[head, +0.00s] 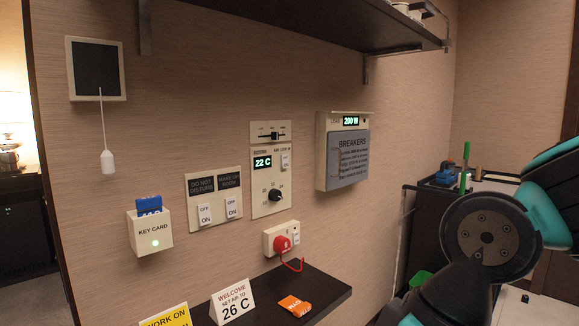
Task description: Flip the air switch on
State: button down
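A cream control panel (272,205) is on the wall in the middle of the head view. It has a lit display (263,163) reading 22 C, and a round black dial (275,195) below it. A small white rocker switch (285,161) sits right of the display; I take it for the air switch, but its small label is hard to read. I cannot tell which way the rocker is tipped. My arm shows at the right edge, apart from the panel; my gripper is out of view.
A grey-covered breaker box (342,160), a key card holder (150,232), two rocker switches (218,212) and a red plug (282,243) are on the wall. A dark shelf (330,290) juts out below; another shelf (300,22) overhangs above.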

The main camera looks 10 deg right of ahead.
aim_at(285, 158)
jog(key=u, duration=0.15)
jog(key=i, duration=1.2)
jog(key=z, duration=0.15)
